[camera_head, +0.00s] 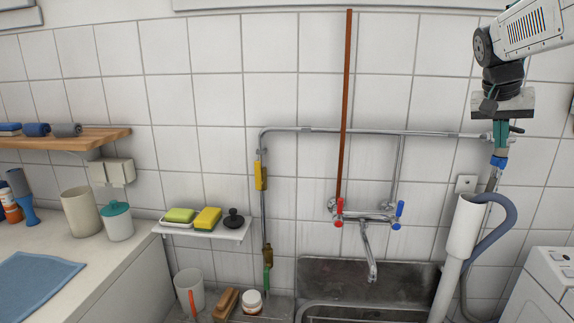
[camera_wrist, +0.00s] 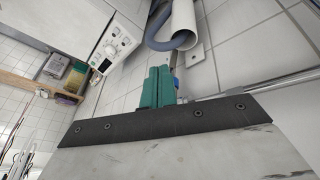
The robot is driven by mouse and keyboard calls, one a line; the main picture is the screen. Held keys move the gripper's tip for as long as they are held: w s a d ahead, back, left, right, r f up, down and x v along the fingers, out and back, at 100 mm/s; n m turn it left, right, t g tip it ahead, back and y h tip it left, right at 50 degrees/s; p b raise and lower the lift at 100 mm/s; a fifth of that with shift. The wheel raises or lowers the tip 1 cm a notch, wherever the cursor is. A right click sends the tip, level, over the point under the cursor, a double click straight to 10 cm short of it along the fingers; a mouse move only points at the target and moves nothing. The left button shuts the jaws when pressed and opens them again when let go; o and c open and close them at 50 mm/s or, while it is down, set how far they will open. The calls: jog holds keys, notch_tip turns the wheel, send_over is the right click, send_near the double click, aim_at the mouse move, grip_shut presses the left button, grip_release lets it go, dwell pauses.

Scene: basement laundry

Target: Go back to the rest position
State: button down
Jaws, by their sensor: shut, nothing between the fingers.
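My gripper (camera_head: 499,142) is at the upper right in the head view, pointing down in front of the tiled wall. Its green fingers are together and hold nothing. It is near the right end of the horizontal pipe (camera_head: 430,133), and I cannot tell whether it touches it. In the wrist view the shut green fingers of my gripper (camera_wrist: 158,88) show beyond a dark bracket of mine.
Below are a white drain pipe (camera_head: 463,230) with a grey hose (camera_head: 511,215) and a white machine (camera_head: 540,292). A metal sink (camera_head: 370,285) with a tap (camera_head: 367,240) is at centre. A shelf (camera_head: 200,230) with sponges and a counter (camera_head: 120,265) are left.

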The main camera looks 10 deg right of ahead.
jog(key=s+a+f+n+y, duration=0.1)
jog(key=s+a+f, duration=0.3)
jog(key=a, duration=0.4)
jog(key=s+a+f+n+y, duration=0.1)
jog(key=s+a+f+n, duration=0.2)
jog(key=a, duration=0.4)
jog(key=s+f, duration=0.1)
jog(key=s, duration=0.1)
jog(key=shift+s+a+n+g+y, duration=0.3)
jog(key=shift+a, duration=0.05)
jog(key=c, duration=2)
grip_release()
jog(key=s+a+f+n, duration=0.1)
jog(key=s+a+f, duration=0.2)
jog(key=s+a, duration=0.1)
jog(key=s+a+f+n+y, duration=0.1)
jog(key=s+a+f+n, duration=0.1)
jog(key=s+a, duration=0.3)
jog(key=s+a+f+n+y, duration=0.1)
jog(key=s+a+f, duration=0.2)
jog(key=s+a, duration=0.2)
jog(key=shift+s+a+f+n, duration=0.1)
jog(key=shift+s+f+n, duration=0.3)
jog(key=shift+s, duration=0.15)
jog(key=o, duration=0.6)
jog(key=shift+a+r, duration=0.15)
jog(key=shift+r, duration=0.05)
jog(key=shift+o, duration=0.2)
